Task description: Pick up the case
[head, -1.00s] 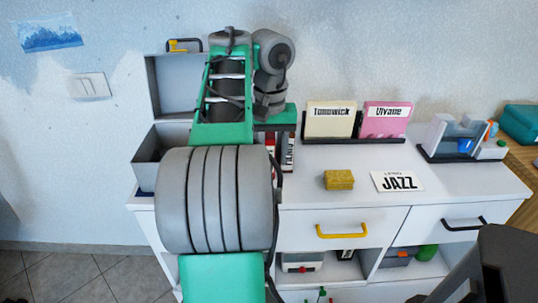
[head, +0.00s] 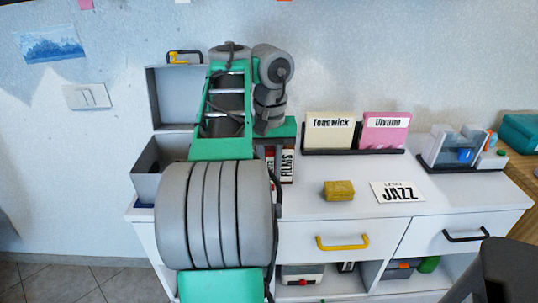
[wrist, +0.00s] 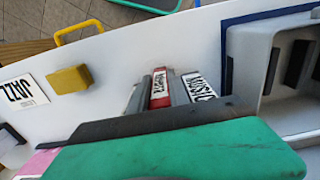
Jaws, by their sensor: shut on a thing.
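A red case with a white label (wrist: 161,88) stands in a row of upright cases, seen in the wrist view between my gripper's two grey fingers. My gripper (wrist: 163,92) is shut on this red case. A case marked MUSIC (wrist: 199,87) stands just right of it there. In the head view a case marked FILMS (head: 287,165) and a sliver of a red case (head: 269,160) show beside my arm. My arm hides the fingers in that view.
A grey open box (head: 146,180) stands left of my arm. A yellow block (head: 339,190) and a JAZZ card (head: 397,192) lie on the white cabinet top (head: 440,192). A rack with cream (head: 330,132) and pink cases (head: 384,132) stands behind. Much of the cabinet's front right is clear.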

